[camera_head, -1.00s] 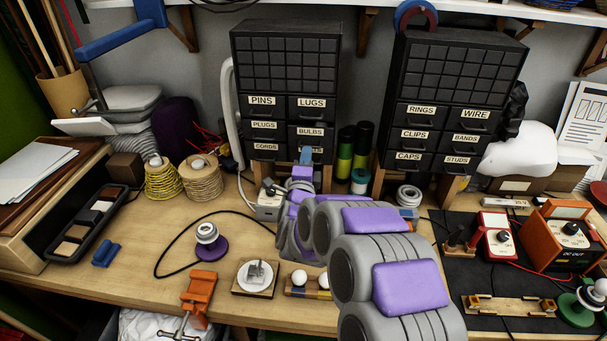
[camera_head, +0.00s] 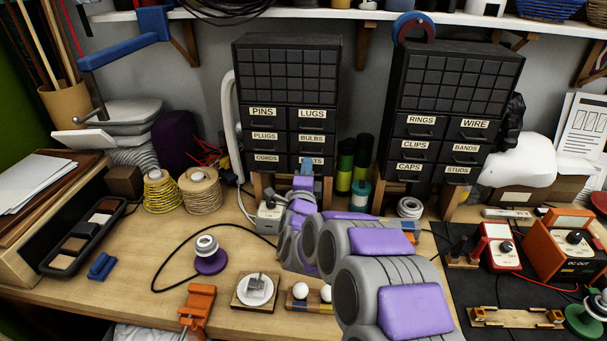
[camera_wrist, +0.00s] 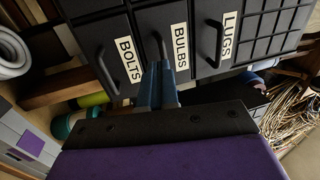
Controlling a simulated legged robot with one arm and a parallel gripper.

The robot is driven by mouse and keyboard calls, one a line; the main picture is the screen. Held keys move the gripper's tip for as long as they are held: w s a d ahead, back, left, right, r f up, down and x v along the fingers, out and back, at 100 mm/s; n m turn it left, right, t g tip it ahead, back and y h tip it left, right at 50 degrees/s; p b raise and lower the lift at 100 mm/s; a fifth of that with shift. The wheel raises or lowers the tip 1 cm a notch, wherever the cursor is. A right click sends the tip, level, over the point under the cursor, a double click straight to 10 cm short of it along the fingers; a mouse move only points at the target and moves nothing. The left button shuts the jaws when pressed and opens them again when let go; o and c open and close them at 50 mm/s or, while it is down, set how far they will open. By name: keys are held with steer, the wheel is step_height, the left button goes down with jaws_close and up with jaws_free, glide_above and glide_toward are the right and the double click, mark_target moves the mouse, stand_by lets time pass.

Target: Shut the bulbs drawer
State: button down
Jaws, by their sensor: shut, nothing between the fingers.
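The bulbs drawer (camera_head: 312,139) is in the right column of the left black cabinet, below the lugs drawer (camera_head: 312,114). Its front looks about level with its neighbours. In the wrist view the bulbs drawer front (camera_wrist: 176,20) lies between the bolts drawer (camera_wrist: 108,50) and the lugs drawer (camera_wrist: 212,45). My gripper (camera_head: 307,161) is shut and empty, in front of the bolts drawer and just under the bulbs drawer in the head view. In the wrist view its blue fingertips (camera_wrist: 160,68) are close to the bulbs front and its handle; contact cannot be told.
A second black cabinet (camera_head: 450,105) stands to the right. Green and dark spray-can-like cylinders (camera_head: 345,165) and a teal spool (camera_head: 359,192) stand between the cabinets. A grey box with a knob (camera_head: 269,216) and a white hose lie left of my arm.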

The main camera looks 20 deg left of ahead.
steer(key=p+v, duration=0.1)
steer(key=v, duration=1.1)
steer(key=s+d+f+n+g+h, duration=0.1)
steer(key=s+d+f+n+g, duration=0.1)
steer(key=s+d+n+g, duration=1.45)
steer(key=s+d+g+h, duration=0.1)
steer(key=s+d+g, duration=0.1)
steer(key=s+d, duration=0.7)
steer(key=s+d+r+m+g+h, duration=0.1)
steer(key=s+d+g+h, duration=0.1)
steer(key=s+d, duration=0.8)
steer(key=s+g, duration=0.1)
steer(key=s, duration=0.4)
steer(key=shift+h, duration=0.3)
steer(key=shift+r, duration=0.1)
